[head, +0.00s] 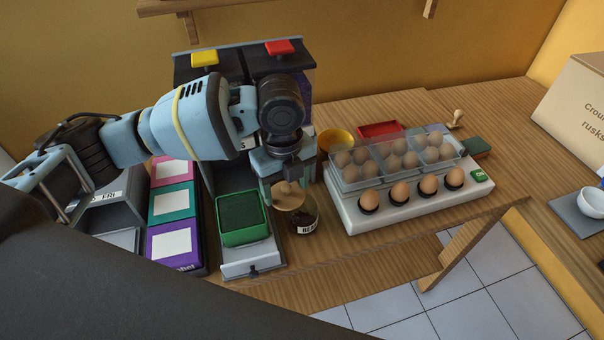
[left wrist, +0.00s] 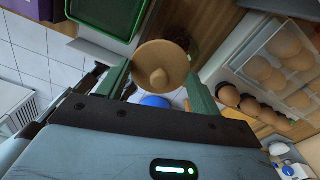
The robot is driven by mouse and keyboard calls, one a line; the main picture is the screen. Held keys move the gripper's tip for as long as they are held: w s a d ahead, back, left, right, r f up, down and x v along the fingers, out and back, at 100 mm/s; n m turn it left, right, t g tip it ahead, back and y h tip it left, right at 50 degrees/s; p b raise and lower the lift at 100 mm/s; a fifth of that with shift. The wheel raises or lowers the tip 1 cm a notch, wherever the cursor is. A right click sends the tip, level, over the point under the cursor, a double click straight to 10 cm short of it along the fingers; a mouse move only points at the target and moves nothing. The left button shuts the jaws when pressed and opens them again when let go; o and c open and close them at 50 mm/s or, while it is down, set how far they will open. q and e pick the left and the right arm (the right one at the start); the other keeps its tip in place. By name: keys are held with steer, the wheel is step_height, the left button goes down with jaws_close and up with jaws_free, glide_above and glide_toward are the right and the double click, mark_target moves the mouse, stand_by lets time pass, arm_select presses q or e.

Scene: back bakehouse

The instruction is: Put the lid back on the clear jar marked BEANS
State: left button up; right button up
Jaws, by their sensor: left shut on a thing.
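The clear jar marked BEANS (head: 304,224) stands on the wooden counter, with dark contents. My left gripper (head: 289,190) is shut on the round wooden lid (head: 288,203), which has a small knob. In the head view the lid overlaps the upper left of the jar. In the left wrist view the lid (left wrist: 160,65) sits between the fingers, and part of the dark jar (left wrist: 184,36) shows beyond it. The lid looks off-centre from the jar; I cannot tell whether they touch. My right gripper is not in view.
A white egg holder (head: 410,208) with eggs and a clear egg box stands to the right. The counter's front edge is near the jar.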

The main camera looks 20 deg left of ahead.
mark_target(302, 189)
arm_select(q)
steer(key=m, duration=0.2)
steer(key=w+d+m, duration=0.1)
steer(key=m, duration=0.4)
steer(key=shift+w+d+r+p, duration=0.3)
steer(key=shift+w+r, duration=0.05)
steer(key=m, duration=0.4)
steer(key=w+d+m, duration=0.1)
steer(key=m, duration=0.1)
steer(key=shift+r, duration=0.1)
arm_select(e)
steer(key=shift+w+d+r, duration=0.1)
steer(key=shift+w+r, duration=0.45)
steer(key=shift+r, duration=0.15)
arm_select(q)
steer(key=shift+f, duration=0.2)
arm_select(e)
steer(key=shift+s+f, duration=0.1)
arm_select(q)
steer(key=shift+f+b, duration=0.6)
steer(key=shift+f, duration=1.3)
steer(key=shift+f+b, duration=0.3)
steer(key=shift+f, duration=0.8)
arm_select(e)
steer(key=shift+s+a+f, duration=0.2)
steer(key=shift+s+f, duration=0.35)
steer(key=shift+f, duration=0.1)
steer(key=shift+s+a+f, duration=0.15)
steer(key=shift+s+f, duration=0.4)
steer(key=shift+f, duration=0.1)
